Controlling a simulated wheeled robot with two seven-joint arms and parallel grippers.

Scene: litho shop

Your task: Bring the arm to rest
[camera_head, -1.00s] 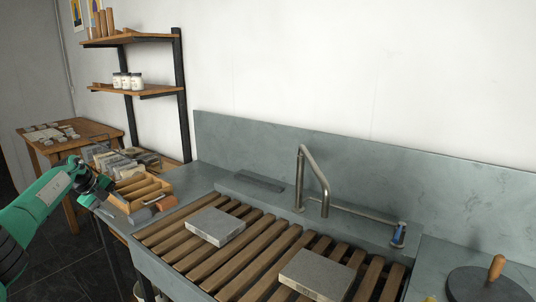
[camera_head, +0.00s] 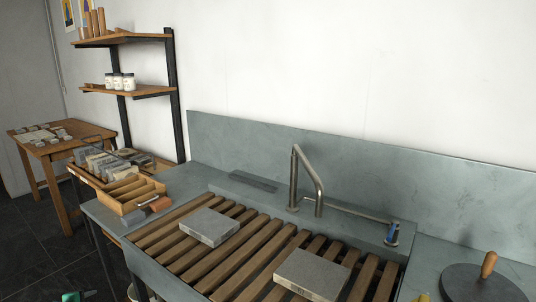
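Only a small green piece of my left arm (camera_head: 70,297) shows at the bottom left edge of the head view. The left gripper itself is out of the picture. My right arm and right gripper are not in view. Nothing of mine is over the sink or the counter.
Two grey stone slabs, one left (camera_head: 209,227) and one right (camera_head: 311,274), lie on the wooden slats (camera_head: 240,262) of the sink. A tap (camera_head: 306,182) stands behind. A divided wooden box (camera_head: 131,195) sits on the counter's left. A round dark disc (camera_head: 485,288) is at right.

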